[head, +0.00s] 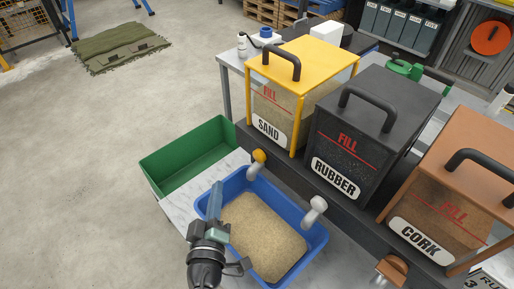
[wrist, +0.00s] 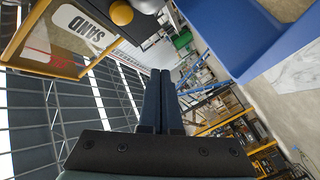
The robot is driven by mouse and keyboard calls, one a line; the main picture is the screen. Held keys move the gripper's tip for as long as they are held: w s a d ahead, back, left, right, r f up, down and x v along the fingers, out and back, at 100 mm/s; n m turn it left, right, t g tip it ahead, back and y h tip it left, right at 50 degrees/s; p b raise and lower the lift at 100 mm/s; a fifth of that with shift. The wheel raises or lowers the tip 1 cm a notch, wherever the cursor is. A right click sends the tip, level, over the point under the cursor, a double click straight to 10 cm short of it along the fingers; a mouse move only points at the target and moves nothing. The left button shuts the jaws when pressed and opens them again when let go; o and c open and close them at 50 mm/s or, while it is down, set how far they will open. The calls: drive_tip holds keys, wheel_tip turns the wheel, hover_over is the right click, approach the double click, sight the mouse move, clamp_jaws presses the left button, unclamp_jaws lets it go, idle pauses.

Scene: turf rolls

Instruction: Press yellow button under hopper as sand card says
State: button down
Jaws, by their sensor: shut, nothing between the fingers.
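The yellow-framed sand hopper (head: 303,60) stands on the bench, with a SAND label and a red FILL line; it also shows tilted in the wrist view (wrist: 68,35). The round yellow button (head: 259,156) is on a short spout at the front edge below it, and shows at the top of the wrist view (wrist: 121,13). My gripper (head: 216,187) is shut and empty over the left part of the blue tray, left of and below the button, apart from it. Its fingers (wrist: 160,95) lie together in the wrist view. No readable sand card shows.
The blue tray (head: 322,240) holds sand. A green bin (head: 185,158) is left of it. The black rubber hopper (head: 372,125), with a white knob (head: 319,203) in front, and the orange cork hopper (head: 460,190) stand to the right. Open floor lies at left.

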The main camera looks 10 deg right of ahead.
sight(255, 157)
drive_tip(key=w+d+p, duration=0.2)
drive_tip(key=w+d, duration=0.3)
drive_tip(key=d, duration=0.2)
drive_tip(key=shift+w, duration=0.15)
idle(0.3)
drive_tip(key=shift+d, duration=0.2)
idle(1.8)
drive_tip(key=shift+w+d, duration=0.25)
drive_tip(key=shift+w+d+p, duration=0.3)
drive_tip(key=shift+d, duration=0.25)
idle(1.3)
drive_tip(key=shift+s+a+b, duration=0.35)
drive_tip(key=shift+s+a, duration=0.25)
drive_tip(key=shift+a, duration=0.25)
